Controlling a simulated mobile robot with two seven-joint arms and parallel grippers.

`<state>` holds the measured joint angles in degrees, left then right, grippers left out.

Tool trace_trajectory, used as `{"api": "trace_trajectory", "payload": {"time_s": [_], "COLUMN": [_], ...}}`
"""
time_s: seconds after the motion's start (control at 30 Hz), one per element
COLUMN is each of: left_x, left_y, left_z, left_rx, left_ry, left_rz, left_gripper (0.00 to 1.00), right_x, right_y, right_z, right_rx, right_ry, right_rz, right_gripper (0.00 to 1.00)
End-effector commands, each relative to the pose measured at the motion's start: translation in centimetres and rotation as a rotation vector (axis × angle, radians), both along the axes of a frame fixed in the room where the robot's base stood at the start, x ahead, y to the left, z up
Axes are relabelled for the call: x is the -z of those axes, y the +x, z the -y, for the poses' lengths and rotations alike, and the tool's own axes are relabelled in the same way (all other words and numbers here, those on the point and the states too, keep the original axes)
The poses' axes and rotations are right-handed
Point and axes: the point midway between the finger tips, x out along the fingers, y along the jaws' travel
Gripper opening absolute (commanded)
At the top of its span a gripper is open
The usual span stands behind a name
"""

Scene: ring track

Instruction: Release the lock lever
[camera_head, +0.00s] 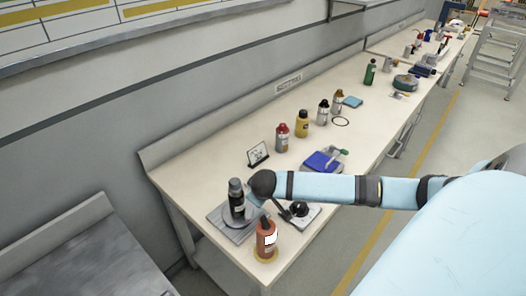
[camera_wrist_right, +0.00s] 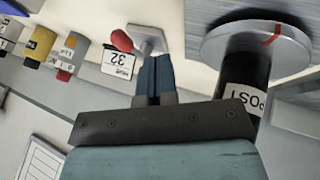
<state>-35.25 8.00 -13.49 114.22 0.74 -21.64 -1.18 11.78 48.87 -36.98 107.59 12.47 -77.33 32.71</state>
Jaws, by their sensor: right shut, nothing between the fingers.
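In the right wrist view a lever with a red ball knob (camera_wrist_right: 122,41) sits on a small pale mount (camera_wrist_right: 148,38). My right gripper (camera_wrist_right: 154,62) is shut and empty, its fingertips at the edge of the mount in this view, right of the knob. I cannot tell whether they touch. A black post (camera_wrist_right: 243,92) with a white label rises from a round grey base (camera_wrist_right: 258,42) with a red mark. In the head view the post (camera_head: 237,203) stands on a grey plate (camera_head: 222,224) beside my right wrist, which hides the red knob. My left gripper is not in view.
An orange bottle (camera_head: 266,238) stands at the bench's near end. A pale plate with a black round part (camera_head: 298,209) lies right of my wrist. A small sign (camera_head: 258,154), a blue item (camera_head: 321,161) and several bottles stand farther along the bench.

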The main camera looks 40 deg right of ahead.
Motion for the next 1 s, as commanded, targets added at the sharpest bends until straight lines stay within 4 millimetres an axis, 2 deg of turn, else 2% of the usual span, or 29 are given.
{"api": "trace_trajectory", "payload": {"time_s": [0.1, 0.2, 0.4, 1.0], "left_x": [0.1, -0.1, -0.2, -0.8], "left_y": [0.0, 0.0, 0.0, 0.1], "left_z": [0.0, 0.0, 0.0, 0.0], "left_rx": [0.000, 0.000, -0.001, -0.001], "left_ry": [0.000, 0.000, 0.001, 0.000], "left_rz": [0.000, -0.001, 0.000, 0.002], "left_gripper": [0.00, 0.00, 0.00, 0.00], "right_x": [1.8, 1.9, 2.3, 2.2], "right_y": [1.1, 1.4, 1.7, 1.7], "right_z": [1.0, 2.6, 4.1, 4.6], "right_rx": [0.002, 0.000, -0.002, -0.027], "right_ry": [-0.001, -0.002, -0.001, 0.001], "right_rz": [0.000, -0.001, -0.001, -0.001], "right_gripper": [0.00, 0.00, 0.00, 0.00]}}
